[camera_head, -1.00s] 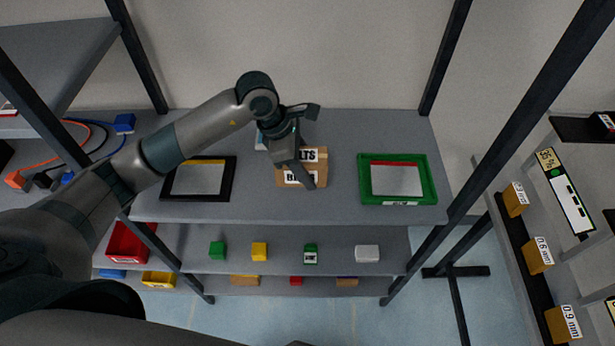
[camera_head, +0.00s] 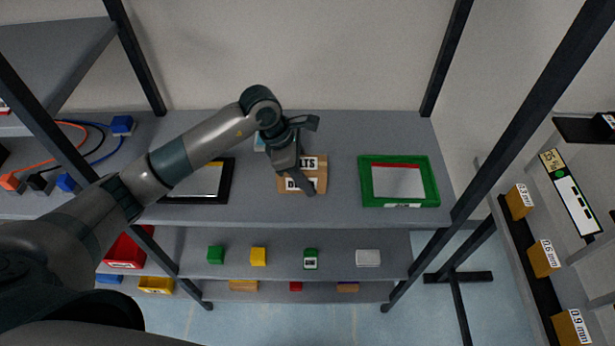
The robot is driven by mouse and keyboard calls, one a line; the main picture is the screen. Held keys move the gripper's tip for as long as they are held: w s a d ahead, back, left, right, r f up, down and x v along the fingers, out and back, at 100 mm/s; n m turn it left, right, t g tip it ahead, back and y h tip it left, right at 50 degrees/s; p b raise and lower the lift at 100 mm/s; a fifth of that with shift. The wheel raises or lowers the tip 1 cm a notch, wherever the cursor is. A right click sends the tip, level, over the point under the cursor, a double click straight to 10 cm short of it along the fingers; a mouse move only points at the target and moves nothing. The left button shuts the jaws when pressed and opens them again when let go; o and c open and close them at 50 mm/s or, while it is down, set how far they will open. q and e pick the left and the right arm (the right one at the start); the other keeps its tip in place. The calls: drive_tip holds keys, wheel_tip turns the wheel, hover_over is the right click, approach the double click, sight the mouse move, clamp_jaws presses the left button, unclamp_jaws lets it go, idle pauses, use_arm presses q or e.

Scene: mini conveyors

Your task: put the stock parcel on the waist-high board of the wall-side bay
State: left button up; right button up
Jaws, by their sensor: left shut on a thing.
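The stock parcel looks to be the brown cardboard box (camera_head: 318,180) with white labels, partly readable as "LTS". It is over the middle of the grey upper board (camera_head: 340,130) of the shelf in front of me. My left gripper (camera_head: 298,178) comes in from the left and is shut on the box, its fingers covering part of the labels. I cannot tell whether the box rests on the board or hangs just above it. My right gripper is not in view.
A green tray (camera_head: 433,180) stands right of the box and a black-framed tray (camera_head: 231,182) left of it. Dark posts (camera_head: 445,58) frame the bay. Small blocks lie on the lower board (camera_head: 335,265).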

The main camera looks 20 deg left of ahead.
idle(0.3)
use_arm(q)
drive_tip(key=shift+f, duration=0.15)
drive_tip(key=o, duration=1.2)
drive_tip(key=shift+o, duration=0.2)
